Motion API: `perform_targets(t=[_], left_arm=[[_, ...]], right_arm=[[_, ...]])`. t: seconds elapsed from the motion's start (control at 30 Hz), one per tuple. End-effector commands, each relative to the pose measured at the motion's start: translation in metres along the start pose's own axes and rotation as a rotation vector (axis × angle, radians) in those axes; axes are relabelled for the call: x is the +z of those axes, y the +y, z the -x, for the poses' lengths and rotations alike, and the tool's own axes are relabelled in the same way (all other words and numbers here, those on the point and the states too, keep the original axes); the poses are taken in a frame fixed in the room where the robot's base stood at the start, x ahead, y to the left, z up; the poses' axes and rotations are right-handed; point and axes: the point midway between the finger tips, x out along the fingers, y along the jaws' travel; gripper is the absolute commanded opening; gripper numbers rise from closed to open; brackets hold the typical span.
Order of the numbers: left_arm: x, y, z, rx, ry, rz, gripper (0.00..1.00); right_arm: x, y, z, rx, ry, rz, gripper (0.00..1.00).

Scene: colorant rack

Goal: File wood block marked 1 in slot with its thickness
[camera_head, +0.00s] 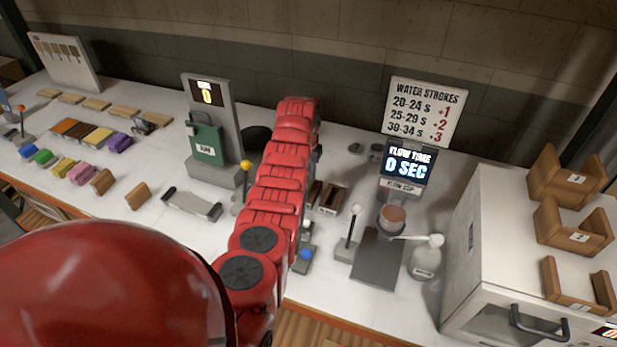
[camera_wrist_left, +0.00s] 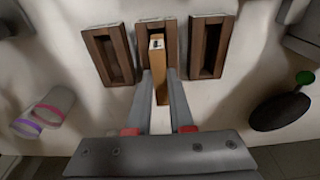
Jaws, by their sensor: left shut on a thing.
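The wood block (camera_wrist_left: 158,62) is a tan, narrow piece with a small dark mark on a pale label at its end. In the left wrist view my left gripper (camera_wrist_left: 160,78) is shut on it. The block lines up with the middle of three dark wooden slots (camera_wrist_left: 173,32); I cannot tell how far it is inside. The left slot (camera_wrist_left: 108,57) and right slot (camera_wrist_left: 209,48) look empty. In the head view my red left arm hides the block and gripper, while part of the slots (camera_head: 333,198) shows beside it. My right gripper is not in view.
A lever (camera_head: 350,230) and the flow cup stand (camera_head: 392,222) are right of the slots in the head view. A grey tray (camera_head: 192,204) and the green scale (camera_head: 210,145) are left of the arm. The wrist view shows a round black object (camera_wrist_left: 280,111) at right.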

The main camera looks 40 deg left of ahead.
Motion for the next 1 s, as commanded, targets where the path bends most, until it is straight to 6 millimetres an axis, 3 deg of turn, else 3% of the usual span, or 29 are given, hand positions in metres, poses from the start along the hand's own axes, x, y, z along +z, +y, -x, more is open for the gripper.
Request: perform_targets(t=[0.23, 0.6, 0.63, 0.8, 1.0], left_arm=[[0.005, 0.001, -0.026, 0.002, -0.005, 0.000, 0.00], [0.004, 0.001, -0.033, 0.001, -0.001, 0.000, 0.00], [0.004, 0.000, -0.033, 0.001, -0.001, 0.000, 0.22], [0.004, 0.000, -0.031, 0.001, -0.001, 0.000, 0.50], [0.004, 0.000, -0.031, 0.000, -0.001, 0.000, 0.50]], right_arm=[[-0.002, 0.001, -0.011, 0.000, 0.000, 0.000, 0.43], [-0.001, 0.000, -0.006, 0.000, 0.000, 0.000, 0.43], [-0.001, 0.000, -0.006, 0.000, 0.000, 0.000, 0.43], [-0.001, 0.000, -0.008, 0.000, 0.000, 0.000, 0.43], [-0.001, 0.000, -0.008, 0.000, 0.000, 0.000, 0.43]])
